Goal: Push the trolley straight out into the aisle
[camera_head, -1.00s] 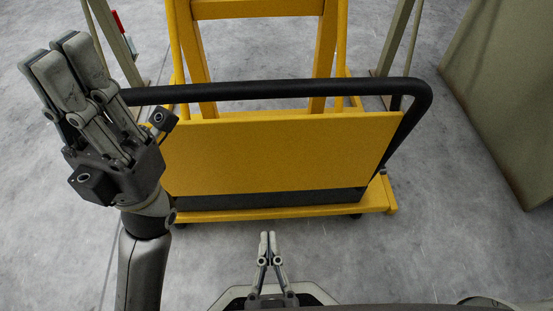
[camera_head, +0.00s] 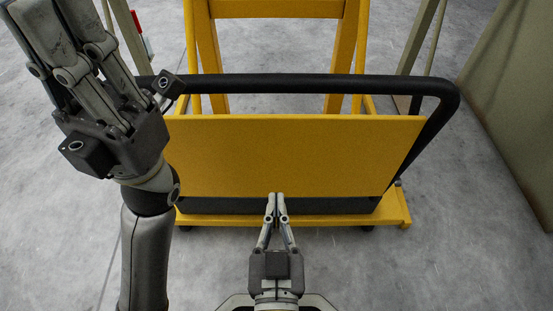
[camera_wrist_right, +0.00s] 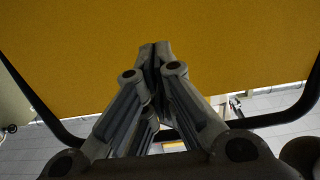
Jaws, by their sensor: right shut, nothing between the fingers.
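The trolley has a yellow front panel (camera_head: 300,150), a black push handle (camera_head: 300,84) across its top and a yellow base (camera_head: 390,221) on small casters. It stands right in front of me. My right gripper (camera_head: 276,196) comes up from the bottom middle, shut and empty, with its fingertips at the panel's lower edge in the picture. In the right wrist view the shut fingertips (camera_wrist_right: 155,46) overlap the yellow panel (camera_wrist_right: 230,45); I cannot tell whether they touch it. My left gripper (camera_head: 68,22) is raised at the upper left, tips cut off, covering the handle's left end.
A yellow frame (camera_head: 275,9) rises behind the panel. Pale metal legs stand at the left (camera_head: 123,40) and right (camera_head: 415,45) behind the trolley. A greenish-grey panel (camera_head: 515,95) stands at the far right. Grey floor (camera_head: 440,262) is clear between it and the trolley.

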